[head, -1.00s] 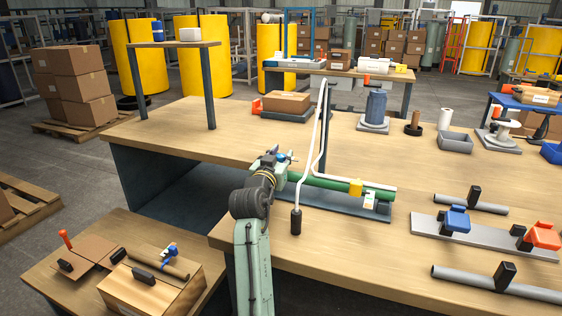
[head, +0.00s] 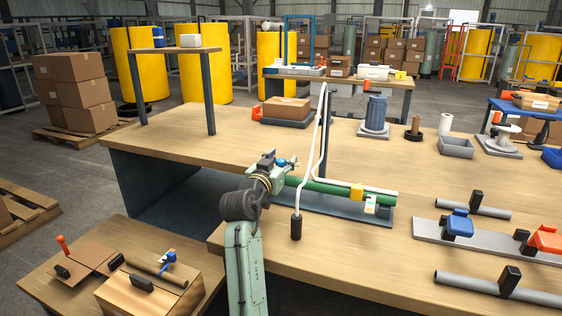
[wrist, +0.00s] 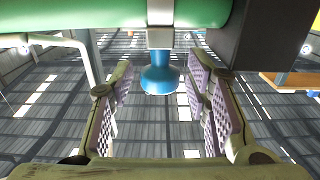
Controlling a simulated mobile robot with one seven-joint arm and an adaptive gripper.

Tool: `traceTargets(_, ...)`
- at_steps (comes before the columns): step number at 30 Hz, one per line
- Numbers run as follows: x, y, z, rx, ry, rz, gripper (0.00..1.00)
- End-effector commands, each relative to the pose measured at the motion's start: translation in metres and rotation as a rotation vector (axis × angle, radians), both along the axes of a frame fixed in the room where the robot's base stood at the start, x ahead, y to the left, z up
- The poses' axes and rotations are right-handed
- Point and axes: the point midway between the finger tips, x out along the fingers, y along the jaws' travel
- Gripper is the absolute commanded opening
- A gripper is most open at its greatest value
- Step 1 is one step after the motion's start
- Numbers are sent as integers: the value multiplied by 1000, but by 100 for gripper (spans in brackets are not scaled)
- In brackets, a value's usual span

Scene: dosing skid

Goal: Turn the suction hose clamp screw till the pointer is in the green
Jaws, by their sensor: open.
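The green hose (head: 330,188) lies along a dark base plate on the bench in the head view, and it crosses the top of the wrist view (wrist: 110,14). A blue knob (wrist: 159,76), which looks like the clamp screw, sticks out from a grey block (wrist: 160,38) at the hose. My gripper (wrist: 160,82) is open, with one ridged pad on each side of the knob and visible gaps to it. In the head view my gripper (head: 275,164) is at the hose's left end, beside a small blue part (head: 281,162). I cannot make out a pointer or green zone.
A bent white tube (head: 322,140) rises close to my gripper, with a dark handle (head: 296,228) at its lower end. A yellow block (head: 357,191) and a white fitting (head: 371,204) sit at the hose's right end. A dark block (wrist: 262,35) is near the right finger.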

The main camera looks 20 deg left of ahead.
Motion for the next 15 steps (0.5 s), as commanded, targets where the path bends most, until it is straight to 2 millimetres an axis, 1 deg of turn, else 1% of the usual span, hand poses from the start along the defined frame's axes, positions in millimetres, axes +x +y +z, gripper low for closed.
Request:
traceTargets(5, -4, 1, 0, 0, -1, 1, 44)
traceTargets(8, -15, 2, 0, 0, -2, 2, 44)
traceTargets(11, -34, 2, 0, 1, -2, 2, 44)
traceTargets(15, -65, 3, 0, 0, -2, 3, 44)
